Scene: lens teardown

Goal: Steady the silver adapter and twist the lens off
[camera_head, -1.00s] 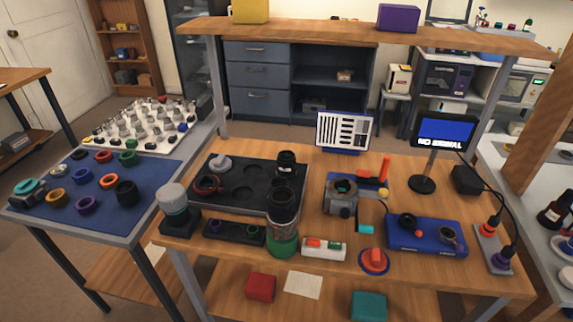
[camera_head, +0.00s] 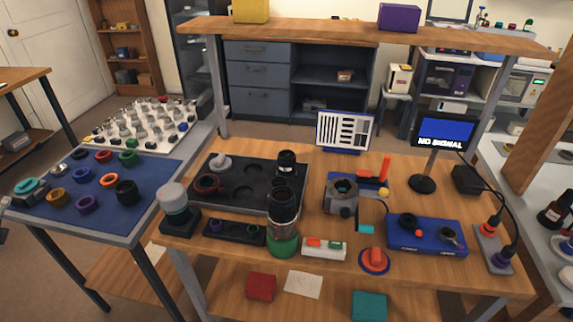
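A tall lens stack stands upright near the front middle of the wooden bench. Its black lens (camera_head: 282,197) is on top. Below it is a greyish-silver band that looks like the adapter (camera_head: 284,218), then a darker section on a green base (camera_head: 284,245). The parts look joined in one column; the seam is too small to make out. At the far left edge a small grey piece shows, perhaps the tip of my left gripper (camera_head: 4,204); its opening is cut off. My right gripper is out of view. Nothing touches the stack.
A black tray (camera_head: 225,203) with round recesses lies behind the stack. A dark strip (camera_head: 235,231), a grey-topped cylinder (camera_head: 174,203) and a white block (camera_head: 323,248) are close by. A blue mat (camera_head: 150,170) with rings is left. An overhead shelf (camera_head: 350,31) spans the back.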

